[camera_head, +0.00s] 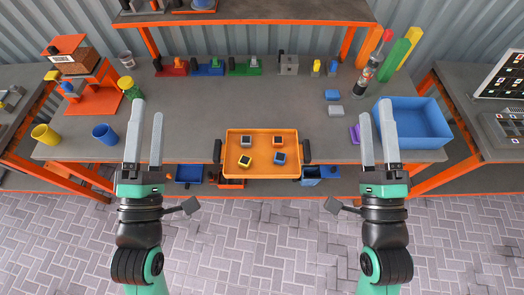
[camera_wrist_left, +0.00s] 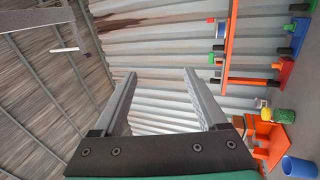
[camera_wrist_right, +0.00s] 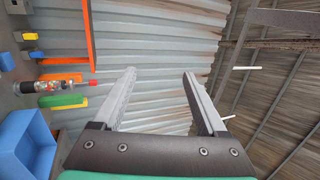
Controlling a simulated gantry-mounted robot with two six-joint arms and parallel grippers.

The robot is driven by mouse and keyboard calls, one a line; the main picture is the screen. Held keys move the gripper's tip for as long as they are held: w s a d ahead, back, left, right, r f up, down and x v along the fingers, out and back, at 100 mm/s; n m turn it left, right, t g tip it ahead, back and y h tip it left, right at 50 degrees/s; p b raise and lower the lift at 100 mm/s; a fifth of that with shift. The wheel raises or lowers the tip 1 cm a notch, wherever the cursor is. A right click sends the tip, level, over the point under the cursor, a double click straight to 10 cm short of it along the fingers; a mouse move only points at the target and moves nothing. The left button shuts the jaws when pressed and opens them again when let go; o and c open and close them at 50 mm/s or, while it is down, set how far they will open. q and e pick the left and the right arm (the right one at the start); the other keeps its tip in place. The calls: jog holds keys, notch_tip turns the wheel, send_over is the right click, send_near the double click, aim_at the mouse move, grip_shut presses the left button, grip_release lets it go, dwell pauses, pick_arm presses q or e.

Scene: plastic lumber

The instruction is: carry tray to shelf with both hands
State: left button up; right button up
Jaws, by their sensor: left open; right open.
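An orange tray (camera_head: 261,173) with black handles on its left and right ends sits at the front edge of the grey workbench. It holds several small dark-framed blocks in yellow, orange and blue. My left gripper (camera_head: 147,120) is open and empty, left of the tray and apart from it. My right gripper (camera_head: 378,120) is open and empty, right of the tray and apart from it. The orange-framed shelf (camera_head: 240,14) stands over the back of the bench. In the left wrist view the orange shelf frame (camera_wrist_left: 228,45) shows at the right.
A blue bin (camera_head: 425,140) and a purple item (camera_head: 355,134) lie near my right gripper. A blue cup (camera_head: 105,134) and yellow cup (camera_head: 45,134) stand left. Vises (camera_head: 208,68) line the back, below the shelf. The bench middle (camera_head: 240,105) is clear.

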pick_arm(q)
jog(key=s+f+g+b, duration=0.2)
jog(key=f+b, duration=0.8)
jog(key=f, duration=1)
jog(key=s+a+f+g+b, duration=0.1)
jog(key=f+b, duration=0.9)
jog(key=f, duration=1.1)
jog(key=shift+s+n+g, duration=0.4)
jog(key=shift+s+g, duration=0.2)
jog(key=shift+s, duration=0.25)
pick_arm(e)
jog(key=s+f+g, duration=0.2)
jog(key=f, duration=1.8)
jog(key=s+d+f+g, duration=0.1)
jog(key=s+f+g, duration=0.1)
jog(key=f, duration=1.9)
jog(key=shift+s+m, duration=0.35)
jog(key=shift+m, duration=0.05)
pick_arm(q)
jog(key=shift+w+f, duration=0.1)
pick_arm(e)
jog(key=shift+w+f, duration=0.1)
